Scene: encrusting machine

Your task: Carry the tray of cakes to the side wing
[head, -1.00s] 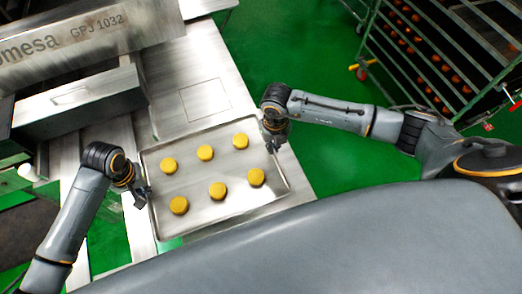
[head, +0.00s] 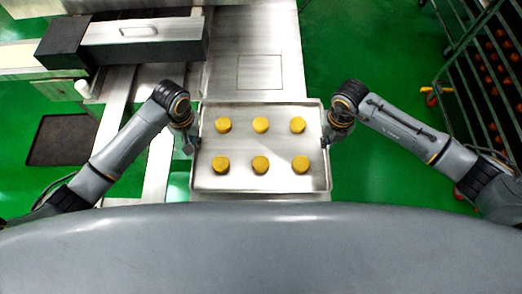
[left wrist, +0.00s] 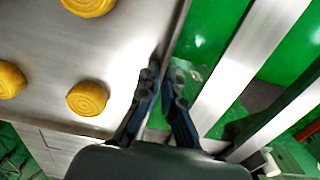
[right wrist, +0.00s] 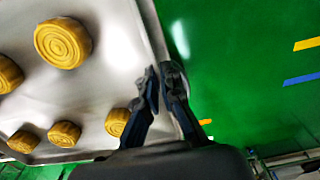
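The metal tray (head: 240,186) is level in the middle of the head view, with several round yellow cakes (head: 260,125) on it in two rows. My left gripper (head: 192,141) has its fingers on either side of the tray's left rim; it also shows in the left wrist view (left wrist: 164,78). My right gripper (head: 328,136) grips the right rim, with its fingers close together there in the right wrist view (right wrist: 161,74). The tray lies over the near end of a steel surface (head: 262,35). Whether it touches that surface cannot be told.
The machine's dark housing with a drawer-like front (head: 135,35) stands at the upper left. A rack (head: 485,70) with round items stands on the right. A dark mat (head: 65,140) lies on the floor at left. Green floor is open between the steel surface and the rack.

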